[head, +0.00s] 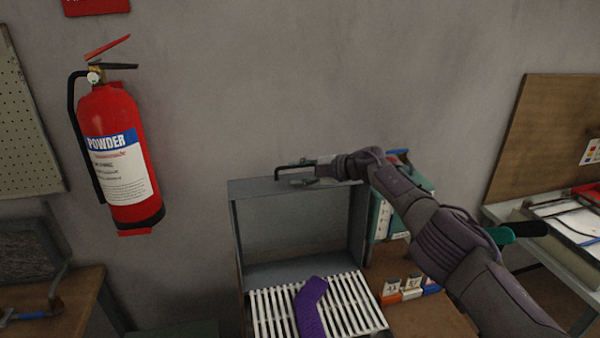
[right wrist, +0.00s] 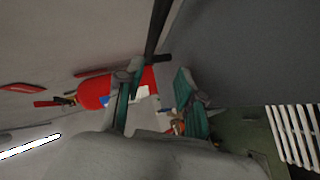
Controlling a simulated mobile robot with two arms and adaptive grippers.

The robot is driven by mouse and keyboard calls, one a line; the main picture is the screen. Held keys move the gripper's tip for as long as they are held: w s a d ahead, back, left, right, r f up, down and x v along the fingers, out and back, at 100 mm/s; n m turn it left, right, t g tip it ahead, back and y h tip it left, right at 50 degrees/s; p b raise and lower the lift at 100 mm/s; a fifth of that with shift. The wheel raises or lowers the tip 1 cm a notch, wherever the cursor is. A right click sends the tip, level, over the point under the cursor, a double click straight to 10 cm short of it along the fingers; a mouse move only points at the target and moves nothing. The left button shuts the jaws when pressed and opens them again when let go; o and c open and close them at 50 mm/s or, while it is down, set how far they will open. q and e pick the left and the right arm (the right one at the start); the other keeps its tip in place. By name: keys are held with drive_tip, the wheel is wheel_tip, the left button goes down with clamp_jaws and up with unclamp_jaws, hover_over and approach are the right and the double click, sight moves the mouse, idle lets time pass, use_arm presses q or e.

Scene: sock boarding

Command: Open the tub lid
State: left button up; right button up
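The grey tub's lid (head: 296,222) stands raised, about upright, at the back of the tub. A dark bar handle (head: 281,169) sits on its top edge. Below is a white slatted rack (head: 352,308) with a bent purple sock (head: 311,308) lying on it. My right gripper (head: 300,178) is at the handle, its arm coming from the right. In the right wrist view its teal-padded fingers (right wrist: 158,95) are apart, with the dark handle (right wrist: 157,28) near the tips. I cannot tell whether they touch it. My left gripper is out of view.
A red fire extinguisher (head: 117,150) hangs on the wall at left. Small boxes (head: 411,285) stand on the brown bench right of the tub, with a green case (head: 383,217) behind. A side table (head: 560,222) is at far right.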

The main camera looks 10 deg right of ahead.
drive_tip(key=shift+d+r, duration=0.1)
drive_tip(key=shift+d, duration=0.05)
drive_tip(key=shift+v, duration=0.8)
drive_tip(key=v, duration=1)
drive_tip(key=shift+s, duration=0.15)
